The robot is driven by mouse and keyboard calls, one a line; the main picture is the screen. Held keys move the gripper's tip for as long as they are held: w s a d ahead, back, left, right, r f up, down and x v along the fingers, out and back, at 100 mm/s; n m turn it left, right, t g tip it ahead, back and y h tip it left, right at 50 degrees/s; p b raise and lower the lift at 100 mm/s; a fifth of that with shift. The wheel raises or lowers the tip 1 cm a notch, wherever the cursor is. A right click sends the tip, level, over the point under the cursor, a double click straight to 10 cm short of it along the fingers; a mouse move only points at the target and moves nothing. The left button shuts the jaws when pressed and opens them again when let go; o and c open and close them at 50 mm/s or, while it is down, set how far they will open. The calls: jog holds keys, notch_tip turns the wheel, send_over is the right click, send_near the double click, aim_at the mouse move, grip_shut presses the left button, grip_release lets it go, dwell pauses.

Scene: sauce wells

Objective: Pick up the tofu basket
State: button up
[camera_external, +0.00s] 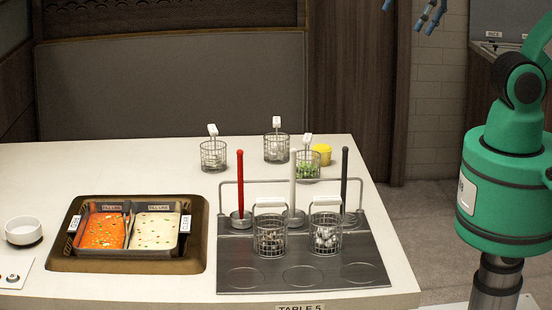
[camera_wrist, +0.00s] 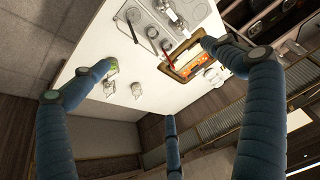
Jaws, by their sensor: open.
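Several wire baskets with white handles stand on the white table. One with pale contents (camera_external: 213,155) is at the back left, and another with pale contents (camera_external: 277,148) is at the back middle. A basket with green contents (camera_external: 307,166) stands right of these. Two more, one with brownish contents (camera_external: 270,238) and one with whitish round pieces (camera_external: 325,236), stand on the dark rack plate. I cannot tell which basket holds tofu. My gripper (camera_external: 425,14) is open and empty, high above and right of the table; its blue fingers (camera_wrist: 160,77) spread in the wrist view.
A metal rack (camera_external: 220,205) holds red, white and black upright handles. Left of it is a recessed two-part tray (camera_external: 192,240) of orange and cream soup. A white bowl (camera_external: 24,231) is far left, and a yellow cup (camera_external: 321,153) is behind the rack.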

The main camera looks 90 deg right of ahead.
jog(key=shift+s+a+f, duration=0.25)
jog(key=shift+s, duration=0.25)
jog(key=c, duration=0.3)
jog(key=shift+w, duration=0.1)
